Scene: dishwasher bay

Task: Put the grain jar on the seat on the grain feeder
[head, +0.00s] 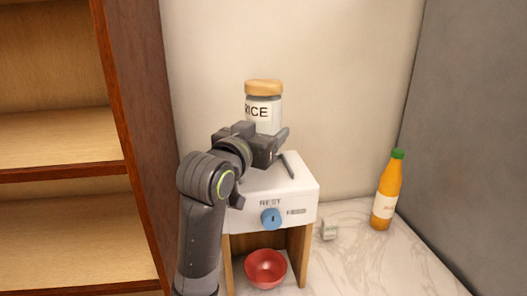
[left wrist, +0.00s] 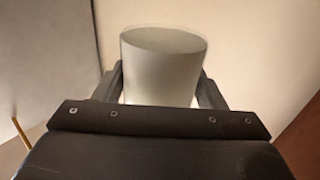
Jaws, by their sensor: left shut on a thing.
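The grain jar (head: 263,104), clear with a tan lid and a label reading "RICE", stands upright above the white top of the grain feeder (head: 300,190). My left gripper (head: 270,143) is shut on the jar's lower part. In the left wrist view the jar (left wrist: 163,70) shows as a pale cylinder between the two fingers (left wrist: 163,88). The feeder has a blue knob (head: 271,218) under the word "REST". The seat is hidden behind my gripper, and I cannot tell whether the jar touches it. My right gripper is not in view.
A red bowl (head: 265,268) sits in the feeder's open wooden base. An orange bottle with a green cap (head: 386,190) and a small pale block (head: 329,230) stand on the marble counter to the right. A wooden shelf unit (head: 130,130) is close on the left.

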